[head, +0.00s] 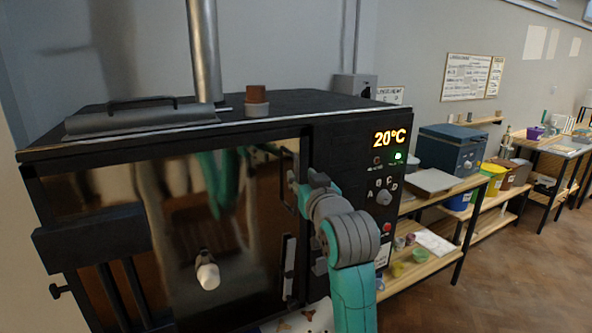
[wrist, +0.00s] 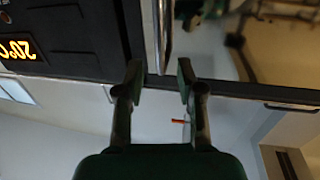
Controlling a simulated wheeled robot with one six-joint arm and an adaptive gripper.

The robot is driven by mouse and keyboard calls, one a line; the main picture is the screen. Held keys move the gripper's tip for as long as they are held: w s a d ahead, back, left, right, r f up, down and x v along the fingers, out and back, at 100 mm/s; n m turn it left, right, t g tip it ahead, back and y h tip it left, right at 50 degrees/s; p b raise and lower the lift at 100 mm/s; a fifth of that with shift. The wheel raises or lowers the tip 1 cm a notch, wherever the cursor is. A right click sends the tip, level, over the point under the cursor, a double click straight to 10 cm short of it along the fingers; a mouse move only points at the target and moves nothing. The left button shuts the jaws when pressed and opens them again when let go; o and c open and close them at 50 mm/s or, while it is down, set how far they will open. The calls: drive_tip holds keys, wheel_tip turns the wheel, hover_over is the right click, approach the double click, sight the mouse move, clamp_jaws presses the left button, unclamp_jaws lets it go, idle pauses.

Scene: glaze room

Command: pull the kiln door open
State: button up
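The kiln (head: 340,160) is a black box with a lit 20°C display. Its glossy, mirror-like door (head: 110,180) looks shut, flush with the front. The door handle is an upright bar near the door's right edge; in the head view my arm partly covers that area. My gripper (head: 293,190) is at this edge, in front of the door. In the wrist view the gripper (wrist: 158,75) has its two fingers apart, and the shiny handle bar (wrist: 163,30) shows between and beyond the fingertips. I cannot tell whether either finger touches it.
A white plug (head: 207,276) sticks out of the door's front. A metal flue pipe (head: 204,50) and a brown pot (head: 256,95) stand on the kiln top. A wooden shelf bench (head: 425,200) with a blue box (head: 452,150) stands to the right. The brown floor at right is clear.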

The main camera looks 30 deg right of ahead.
sight(297, 170)
drive_tip(key=x, duration=0.5)
drive_tip(key=shift+w, duration=0.35)
clamp_jaws()
